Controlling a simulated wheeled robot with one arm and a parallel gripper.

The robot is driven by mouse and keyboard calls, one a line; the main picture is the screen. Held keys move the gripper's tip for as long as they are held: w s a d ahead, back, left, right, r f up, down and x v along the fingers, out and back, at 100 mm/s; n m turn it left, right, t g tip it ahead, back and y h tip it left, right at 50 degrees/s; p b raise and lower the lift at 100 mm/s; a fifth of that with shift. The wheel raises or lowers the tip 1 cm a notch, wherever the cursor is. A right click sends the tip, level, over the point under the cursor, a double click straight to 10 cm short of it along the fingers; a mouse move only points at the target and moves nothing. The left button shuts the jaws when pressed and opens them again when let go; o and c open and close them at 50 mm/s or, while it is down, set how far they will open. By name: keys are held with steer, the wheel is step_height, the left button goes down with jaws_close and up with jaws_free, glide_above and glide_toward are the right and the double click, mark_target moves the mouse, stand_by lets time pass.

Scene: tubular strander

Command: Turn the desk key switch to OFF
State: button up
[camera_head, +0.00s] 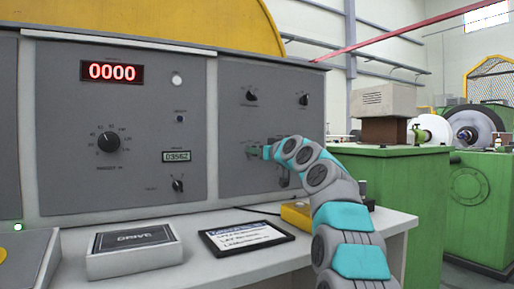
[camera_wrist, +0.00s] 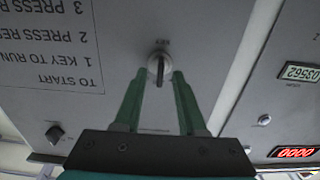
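The key switch (camera_wrist: 159,67) is a round metal collar with a narrow upright key on the grey panel, in the middle of the wrist view. I see a gap between each finger and the key; contact with the collar is unclear. In the head view my gripper (camera_head: 257,151) is at the right panel, and the key switch is hidden or too small to make out.
A panel (camera_wrist: 50,45) with upside-down start instructions lies beside the switch. A black knob (camera_wrist: 55,133) is at lower left. In the head view, a DRIVE box (camera_head: 134,250), a framed card (camera_head: 246,237) and a yellow box (camera_head: 296,214) lie on the desk below my arm.

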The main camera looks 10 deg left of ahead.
steer(key=shift+w+a, duration=0.25)
steer(key=shift+w, duration=0.1)
jaws_close()
stand_by(0.6)
